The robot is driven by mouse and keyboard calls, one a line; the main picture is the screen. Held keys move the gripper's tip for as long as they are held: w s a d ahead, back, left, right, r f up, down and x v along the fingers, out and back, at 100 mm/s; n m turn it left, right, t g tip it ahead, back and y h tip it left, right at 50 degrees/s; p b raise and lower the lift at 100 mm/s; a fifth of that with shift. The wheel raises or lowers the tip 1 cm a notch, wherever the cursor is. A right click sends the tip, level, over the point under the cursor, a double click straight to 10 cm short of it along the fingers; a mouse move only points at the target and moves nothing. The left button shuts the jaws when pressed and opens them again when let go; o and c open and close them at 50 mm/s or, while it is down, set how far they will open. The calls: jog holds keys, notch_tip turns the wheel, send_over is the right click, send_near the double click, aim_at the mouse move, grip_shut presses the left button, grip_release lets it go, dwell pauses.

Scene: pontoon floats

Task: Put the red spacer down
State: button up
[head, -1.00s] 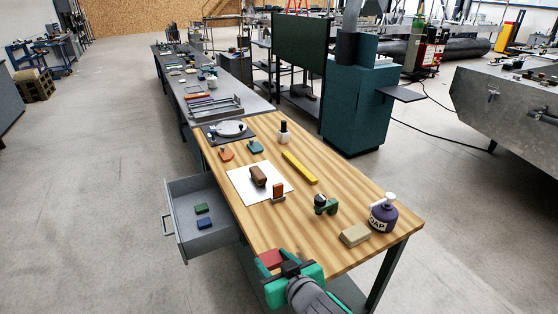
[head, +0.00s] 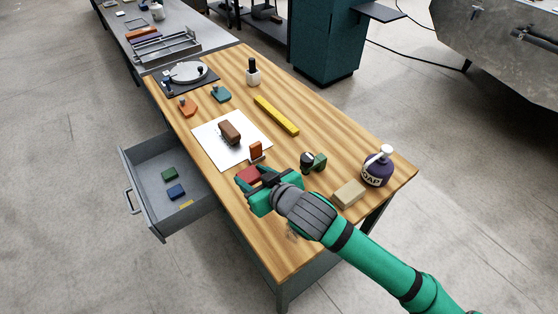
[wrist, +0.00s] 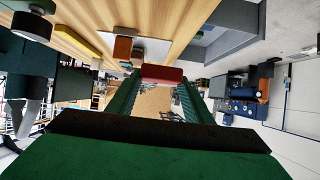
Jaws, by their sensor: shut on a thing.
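The red spacer (head: 249,174) is held in my green gripper (head: 246,181) above the wooden table, near its left edge and just in front of the white sheet. In the wrist view the red spacer (wrist: 162,73) sits between the two green fingers (wrist: 160,92), which are shut on it. Its underside is not clearly visible, and the head view does not show how high it is above the tabletop (head: 262,235). The gripper hides part of the spacer in the head view.
An orange block (head: 256,150) stands by the white sheet (head: 205,144) with a brown block (head: 229,132). A green-black item (head: 313,162), tan block (head: 348,193) and soap bottle (head: 377,168) are to the right. An open drawer (head: 150,152) juts out left. The table's near end is mostly clear.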

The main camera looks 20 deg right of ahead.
jog(key=d+f, duration=0.2)
jog(key=d, duration=0.1)
jog(key=w+d+f, duration=0.1)
jog(key=d+f, duration=0.2)
jog(key=d, duration=0.1)
jog(key=d+f, duration=0.3)
jog(key=shift+w+d+f, duration=0.15)
jog(key=shift+d, duration=0.15)
jog(key=shift+f, duration=1.6)
jog(key=shift+f, duration=0.1)
jog(key=o, duration=1)
jog(key=shift+o, duration=0.2)
jog(key=v, duration=1.2)
jog(key=shift+d, duration=0.1)
